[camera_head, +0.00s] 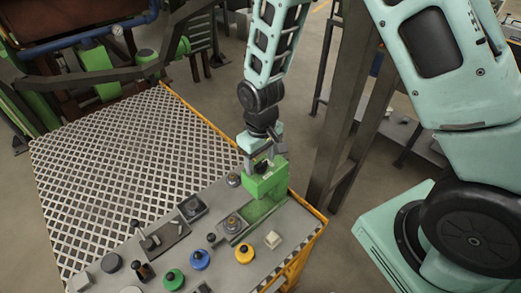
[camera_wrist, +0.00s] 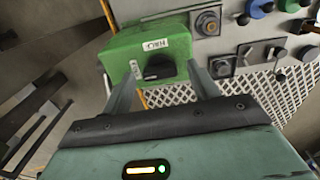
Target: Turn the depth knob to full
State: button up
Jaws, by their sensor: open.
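A green box (camera_head: 266,182) stands on the grey control panel, at its far right end in the head view. In the wrist view the green box (camera_wrist: 180,38) shows a black knob (camera_wrist: 158,68) on its face, beside a small white label that I cannot read surely. My gripper (camera_wrist: 152,80) is open, with one finger on each side of the black knob. The fingers look apart from the knob, but contact is hard to judge. In the head view my gripper (camera_head: 262,152) is at the top of the green box, and the knob there is hidden.
The grey panel (camera_head: 290,232) carries several other controls, among them a blue button (camera_head: 199,260), a yellow button (camera_head: 244,253), a green button (camera_head: 173,279) and a square-plated knob (camera_head: 233,224). A metal grating (camera_head: 110,170) lies to the left.

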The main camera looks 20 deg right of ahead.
aim_at(261, 163)
notch_tip(261, 163, up, 17)
jog(key=b, duration=0.3)
jog(key=shift+r, duration=0.2)
dwell(0.4)
jog(key=s+a+f+n+b, duration=0.1)
jog(key=s+a+f+n, duration=0.1)
jog(key=s, duration=0.8)
jog(key=s+a+f+n+b, duration=0.2)
jog(key=s+a+f, duration=0.1)
jog(key=s, duration=0.7)
jog(key=shift+s+a+y, duration=0.25)
jog(key=shift+a+y, duration=0.05)
jog(key=shift+a, duration=0.5)
